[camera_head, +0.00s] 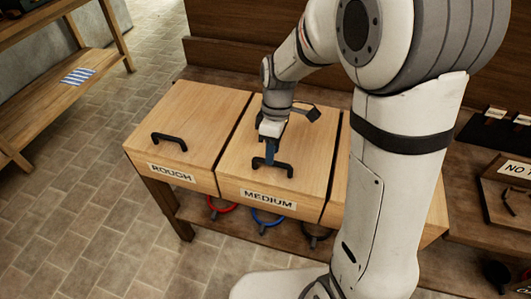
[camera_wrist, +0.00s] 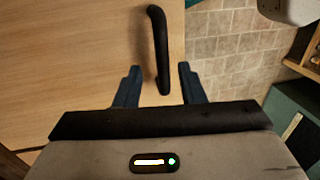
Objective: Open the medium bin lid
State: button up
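The medium bin lid (camera_head: 248,179) is a light wooden panel with a "MEDIUM" label (camera_head: 268,199) on its front edge, and it lies flat and closed. Its black bar handle (camera_head: 288,170) stands near the front edge. My gripper (camera_head: 270,160) points down over this lid at the handle. In the wrist view the handle (camera_wrist: 159,50) passes between the two blue fingertips of my gripper (camera_wrist: 159,72), with a gap on both sides. The fingers are open. Part of the handle is hidden behind the fingers in the head view.
The closed rough bin lid (camera_head: 195,115) with its own handle (camera_head: 169,141) is to the left. A third lid on the right is mostly hidden by my arm. Red and blue rings (camera_head: 267,219) hang below the bins. A wooden shelf (camera_head: 60,85) stands far left; floor between is clear.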

jog(key=shift+s+f, duration=0.2)
jog(key=shift+f, duration=0.6)
jog(key=shift+c, duration=0.6)
jog(key=shift+r, duration=0.1)
grip_shut()
